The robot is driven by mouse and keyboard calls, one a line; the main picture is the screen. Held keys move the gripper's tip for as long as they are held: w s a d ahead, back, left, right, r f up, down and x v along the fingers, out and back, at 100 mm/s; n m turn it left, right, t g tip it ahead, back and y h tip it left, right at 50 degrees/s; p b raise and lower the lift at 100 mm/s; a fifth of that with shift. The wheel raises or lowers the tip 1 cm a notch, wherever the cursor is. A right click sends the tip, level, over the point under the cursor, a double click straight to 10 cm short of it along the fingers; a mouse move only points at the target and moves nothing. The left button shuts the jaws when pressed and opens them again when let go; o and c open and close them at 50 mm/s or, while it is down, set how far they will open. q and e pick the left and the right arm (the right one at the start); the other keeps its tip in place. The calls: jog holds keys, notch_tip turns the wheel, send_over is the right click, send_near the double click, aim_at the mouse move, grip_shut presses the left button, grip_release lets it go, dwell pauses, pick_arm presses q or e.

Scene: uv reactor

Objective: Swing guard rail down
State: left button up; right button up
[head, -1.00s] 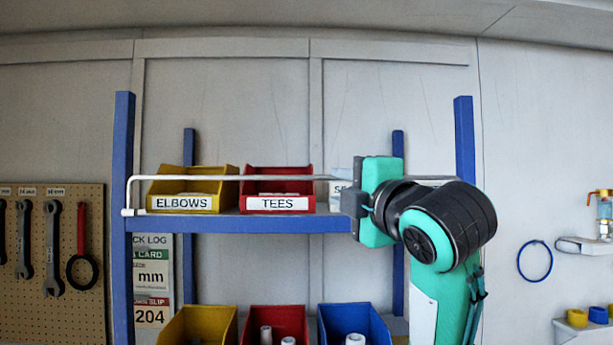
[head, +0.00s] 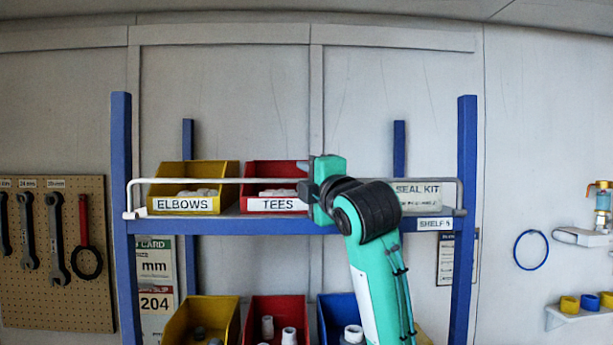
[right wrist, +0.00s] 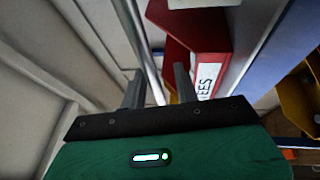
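The white guard rail (head: 225,181) runs across the front of the upper shelf (head: 240,226). It is raised, with its bar above the shelf edge and its bent ends at the left and right posts. My right gripper (head: 306,181) is at the middle of the rail, in front of the TEES bin. In the right wrist view its two fingers (right wrist: 157,80) are apart, and the rail (right wrist: 147,50) passes between them. I cannot tell whether either finger touches it. Part of the rail is hidden behind my gripper and wrist. My left gripper is not in view.
A yellow ELBOWS bin (head: 182,205), a red TEES bin (head: 277,205) and a SEAL KIT box (head: 417,189) stand behind the rail. Blue posts (head: 121,200) frame the shelf. Several open bins (head: 203,318) sit below. A tool pegboard (head: 55,300) hangs at left.

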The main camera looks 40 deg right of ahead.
grip_shut()
